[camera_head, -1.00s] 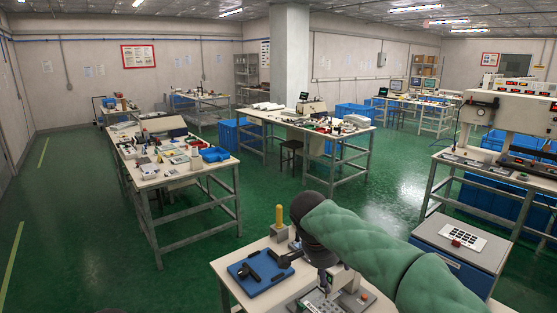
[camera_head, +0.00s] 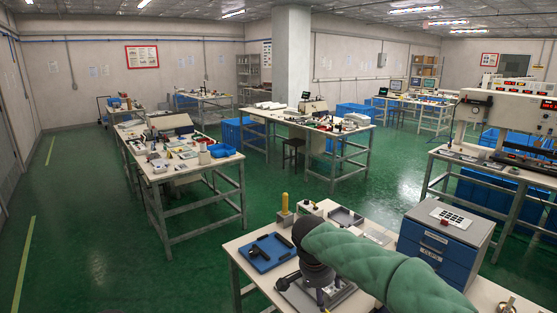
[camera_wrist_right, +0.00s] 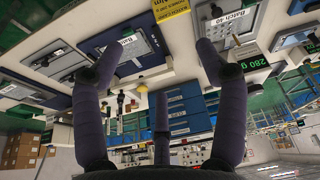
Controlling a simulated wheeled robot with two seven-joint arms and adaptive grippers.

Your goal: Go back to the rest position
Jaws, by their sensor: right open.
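My right arm, in a green padded sleeve, reaches in from the lower right of the head view. My right gripper (camera_head: 304,291) points down over the near workbench (camera_head: 247,279), in front of a metal fixture plate (camera_head: 345,292) that it partly hides. My left gripper does not show; only a small dark shape is at the bottom edge of the head view.
A blue drawer cabinet (camera_head: 436,254) stands to the right. Green floor (camera_head: 120,250) is open on the left.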

